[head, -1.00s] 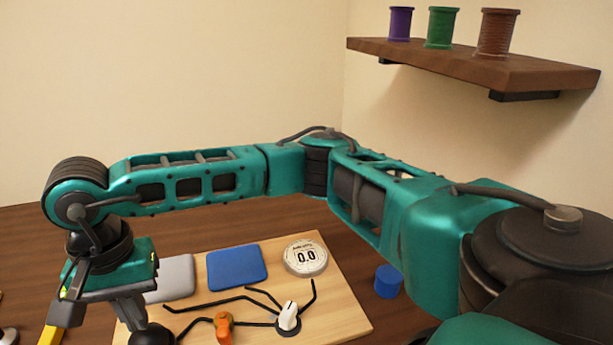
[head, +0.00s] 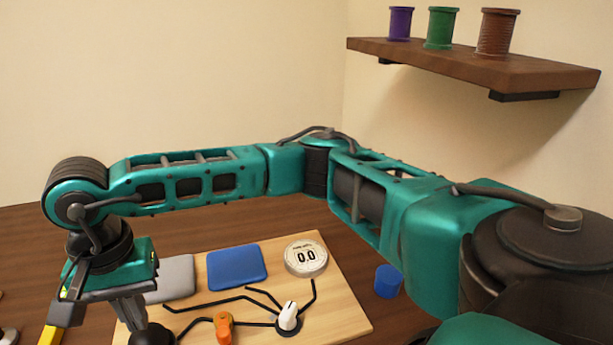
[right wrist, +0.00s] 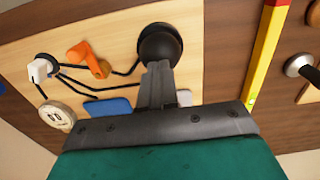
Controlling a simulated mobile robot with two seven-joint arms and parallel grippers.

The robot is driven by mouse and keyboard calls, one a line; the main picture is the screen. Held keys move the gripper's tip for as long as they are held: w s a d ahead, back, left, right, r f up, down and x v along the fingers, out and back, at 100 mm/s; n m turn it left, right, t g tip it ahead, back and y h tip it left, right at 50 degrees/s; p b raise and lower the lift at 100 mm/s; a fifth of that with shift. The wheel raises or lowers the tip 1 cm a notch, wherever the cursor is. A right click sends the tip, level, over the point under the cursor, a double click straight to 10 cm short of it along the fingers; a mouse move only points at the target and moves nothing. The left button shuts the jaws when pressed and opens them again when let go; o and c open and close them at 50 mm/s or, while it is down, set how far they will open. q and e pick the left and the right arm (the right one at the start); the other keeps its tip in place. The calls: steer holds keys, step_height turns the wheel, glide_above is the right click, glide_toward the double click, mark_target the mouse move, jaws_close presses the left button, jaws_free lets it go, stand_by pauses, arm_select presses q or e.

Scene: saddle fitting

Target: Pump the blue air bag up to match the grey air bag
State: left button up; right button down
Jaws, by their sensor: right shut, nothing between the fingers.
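The blue air bag (head: 237,267) lies on the wooden board, right of the grey air bag (head: 177,278); both look like flat pads. The round white gauge (head: 305,257) reads 0.0. A white knob (head: 288,316) and an orange valve handle (head: 223,328) sit on black tubing. My right gripper (head: 134,315) points down, shut and empty, at the black rubber bulb (head: 152,338). In the right wrist view its fingers (right wrist: 157,75) overlap the edge of the bulb (right wrist: 160,45); I cannot tell whether they press it. My left gripper is out of view.
The board (head: 340,308) lies on a dark brown table (head: 40,225). A blue cylinder (head: 388,281) stands right of the board. A yellow bar (right wrist: 264,50) lies beside the board near the bulb. A wall shelf (head: 470,68) holds three spools. My right arm spans above the board's far side.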

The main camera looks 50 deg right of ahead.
steer(key=shift+f+b, duration=0.6)
steer(key=shift+b, duration=0.05)
steer(key=shift+f+b, duration=0.65)
steer(key=shift+b, duration=0.05)
steer(key=shift+f+b, duration=0.55)
steer(key=shift+r, duration=0.1)
steer(key=shift+r+p, duration=0.75)
steer(key=shift+r, duration=0.95)
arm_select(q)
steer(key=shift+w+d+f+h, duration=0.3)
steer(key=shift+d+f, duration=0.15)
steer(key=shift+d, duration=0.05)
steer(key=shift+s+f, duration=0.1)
arm_select(e)
steer(key=shift+f, duration=0.1)
